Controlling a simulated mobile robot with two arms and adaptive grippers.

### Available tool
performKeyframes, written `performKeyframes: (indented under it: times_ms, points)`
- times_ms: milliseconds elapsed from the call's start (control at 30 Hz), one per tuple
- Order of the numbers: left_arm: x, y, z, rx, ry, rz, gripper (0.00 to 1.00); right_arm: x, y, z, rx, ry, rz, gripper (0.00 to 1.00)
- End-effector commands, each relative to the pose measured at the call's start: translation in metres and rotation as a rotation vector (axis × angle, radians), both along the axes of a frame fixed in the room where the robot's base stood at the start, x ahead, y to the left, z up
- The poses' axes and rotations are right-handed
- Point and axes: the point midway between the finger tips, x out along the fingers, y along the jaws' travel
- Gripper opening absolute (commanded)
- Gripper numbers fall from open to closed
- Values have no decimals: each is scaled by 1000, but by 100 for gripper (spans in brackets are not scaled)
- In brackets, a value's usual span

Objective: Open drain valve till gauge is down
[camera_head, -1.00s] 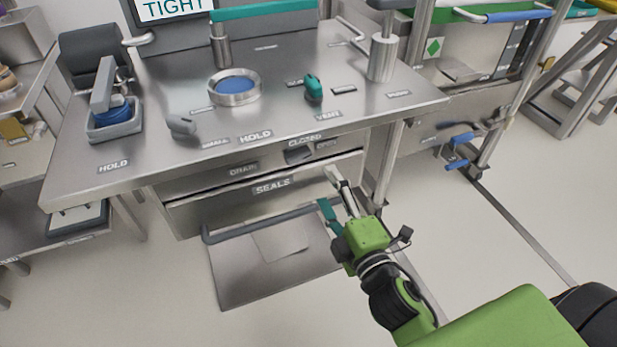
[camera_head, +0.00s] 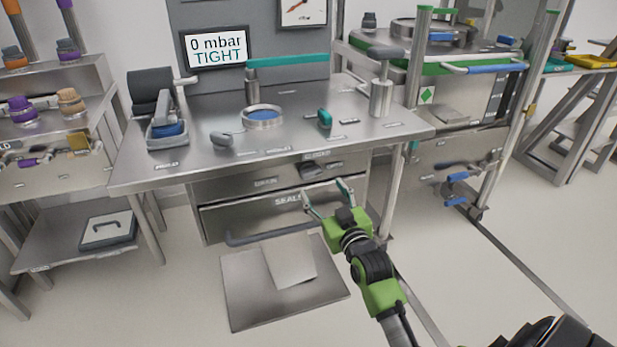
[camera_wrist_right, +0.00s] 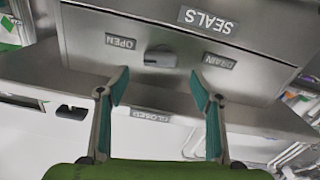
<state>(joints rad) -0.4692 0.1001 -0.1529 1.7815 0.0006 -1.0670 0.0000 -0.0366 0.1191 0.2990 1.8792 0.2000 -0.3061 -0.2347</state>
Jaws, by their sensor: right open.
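The drain valve knob (camera_head: 312,171) is a dark knob on the front panel under the bench top. In the right wrist view the knob (camera_wrist_right: 160,57), seen upside down, sits by OPEN, DRAIN and CLOSED labels, and its pointer end is hard to make out. My right gripper (camera_head: 325,193) is open and empty, just in front of and below the knob. In the wrist view its teal-tipped fingers (camera_wrist_right: 158,90) are apart, with the knob beyond the gap. A dial gauge (camera_head: 302,10) is cut off at the top edge. A screen (camera_head: 217,49) reads "0 mbar TIGHT". My left gripper is out of view.
A SEALS drawer (camera_head: 250,219) with a grey bar handle lies below the knob. The bench top (camera_head: 200,160) holds a ring with a blue centre (camera_head: 262,117) and a teal lever (camera_head: 324,118). Shelves stand left; another machine stands right.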

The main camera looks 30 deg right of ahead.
Motion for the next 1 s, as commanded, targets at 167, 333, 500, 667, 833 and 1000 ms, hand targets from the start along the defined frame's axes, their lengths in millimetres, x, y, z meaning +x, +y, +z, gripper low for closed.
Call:
performKeyframes:
  times_ms: [167,333,500,667,833,1000]
  points:
    - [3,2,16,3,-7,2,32,40,-9,0,-1,-2,0,60]
    - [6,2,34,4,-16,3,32,68,-17,0,-2,-1,-1,60]
    - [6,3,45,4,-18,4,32,85,-20,0,-3,0,0,60]
    - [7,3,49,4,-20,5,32,89,-21,0,-4,1,0,60]
    - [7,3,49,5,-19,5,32,89,-21,0,-4,1,0,60]
    - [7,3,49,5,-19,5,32,89,-21,0,-4,1,0,26]
